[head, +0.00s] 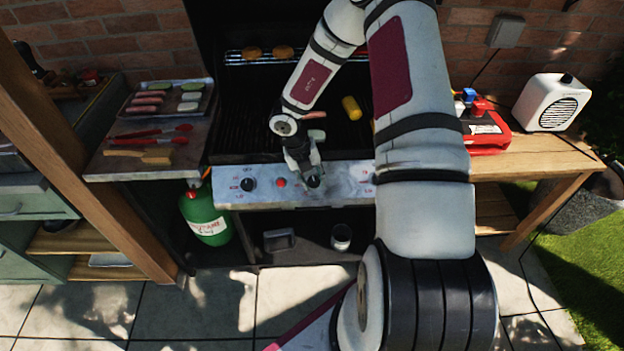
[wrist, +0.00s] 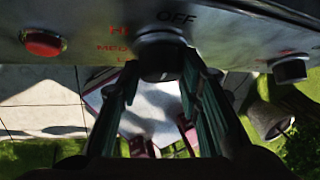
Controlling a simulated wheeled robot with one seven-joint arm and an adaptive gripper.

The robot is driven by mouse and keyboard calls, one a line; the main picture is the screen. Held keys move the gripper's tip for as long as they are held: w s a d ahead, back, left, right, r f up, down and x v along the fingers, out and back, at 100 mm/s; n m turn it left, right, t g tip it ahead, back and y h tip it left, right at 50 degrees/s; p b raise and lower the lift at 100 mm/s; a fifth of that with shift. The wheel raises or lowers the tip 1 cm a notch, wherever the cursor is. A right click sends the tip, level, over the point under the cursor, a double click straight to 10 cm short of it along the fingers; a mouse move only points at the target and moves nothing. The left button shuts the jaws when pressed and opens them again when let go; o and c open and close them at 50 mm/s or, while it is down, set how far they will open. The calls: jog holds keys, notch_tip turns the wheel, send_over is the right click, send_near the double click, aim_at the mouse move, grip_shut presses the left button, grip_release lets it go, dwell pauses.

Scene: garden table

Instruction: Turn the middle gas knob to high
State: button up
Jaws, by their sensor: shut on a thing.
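The middle gas knob (wrist: 161,58) is black and round on the grill's metal front panel (wrist: 232,32). In the wrist view OFF is printed by its top, with red HI, MED and LO marks to its left. My gripper (wrist: 160,72) is shut on this knob, with one dark finger on each side. In the head view my gripper (head: 311,180) reaches down to the panel and largely covers the middle knob. The knob's pointer direction cannot be made out.
A red button (wrist: 43,42) lies left of the middle knob, and the left knob (head: 248,184) is beyond it. Another knob (wrist: 290,68) is to the right. A green gas bottle (head: 207,215) stands below left. Food lies on the grill grate (head: 240,125) behind the panel.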

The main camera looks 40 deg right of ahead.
jog(key=n+h+b, duration=0.1)
jog(key=n+h, duration=0.1)
jog(key=n+h+b, duration=0.1)
jog(key=n+h, duration=0.1)
jog(key=shift+w+a+f+g, duration=0.1)
jog(key=shift+a+g, duration=0.05)
jog(key=shift+g, duration=0.15)
jog(key=n+h+b, duration=0.1)
jog(key=n+h, duration=0.2)
jog(key=n, duration=0.1)
jog(key=shift+t, duration=0.4)
jog(key=shift+h, duration=0.3)
jog(key=o, duration=1.1)
jog(key=shift+a, duration=0.1)
jog(key=shift+a+r, duration=0.3)
jog(key=shift+a, duration=0.2)
jog(key=v, duration=1)
jog(key=shift+a+r, duration=0.25)
jog(key=shift+r, duration=0.05)
